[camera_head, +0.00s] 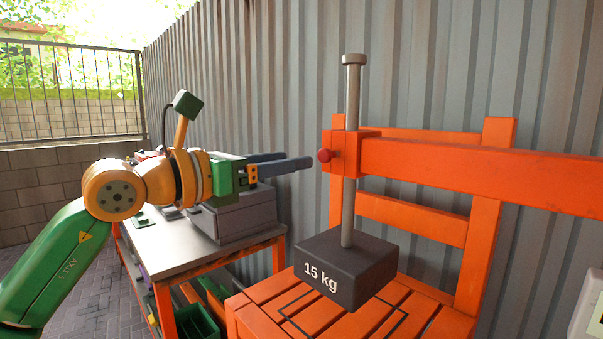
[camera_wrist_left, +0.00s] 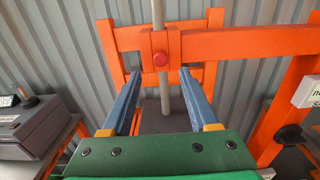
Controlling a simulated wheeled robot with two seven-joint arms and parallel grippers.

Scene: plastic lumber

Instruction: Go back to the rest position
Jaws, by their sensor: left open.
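My left gripper (camera_head: 284,163) is at the end of the green and yellow arm, its two blue-grey fingers pointing right towards the orange press frame. In the left wrist view my left gripper (camera_wrist_left: 158,100) has its fingers spread wide with nothing between them. My right gripper does not show.
A dark 15 kg weight (camera_head: 345,262) hangs on the rod over an orange slatted bench (camera_head: 265,312). An orange beam (camera_head: 480,172) runs right. A grey box (camera_head: 235,217) sits on a worktable (camera_head: 165,262) below my left arm. A corrugated wall (camera_head: 290,70) stands behind.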

